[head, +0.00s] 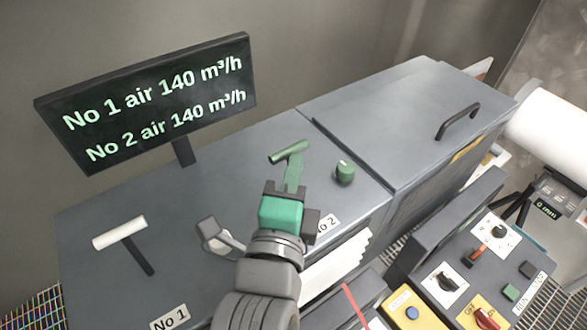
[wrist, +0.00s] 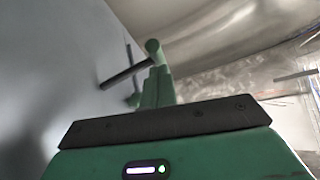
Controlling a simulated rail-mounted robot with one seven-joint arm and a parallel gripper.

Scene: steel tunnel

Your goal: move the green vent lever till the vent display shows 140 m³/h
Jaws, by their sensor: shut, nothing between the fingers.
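The green vent lever (head: 290,153) has a T-shaped handle and stands on the grey cabinet top behind the No 2 label. In the wrist view the lever (wrist: 155,85) rises just beyond my fingers. The display (head: 150,100) reads "No 1 air 140 m³/h" and "No 2 air 140 m³/h". My gripper (head: 284,188) is shut and empty, just in front of the lever's stem in the head view. I cannot tell whether it touches the stem. My gripper hides the lever's lower part in the head view.
A white T-handled lever (head: 120,233) stands at left by the No 1 label (head: 169,316). A cabinet with a dark handle (head: 458,121) is at right, and a control panel (head: 490,262) with knobs is at lower right.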

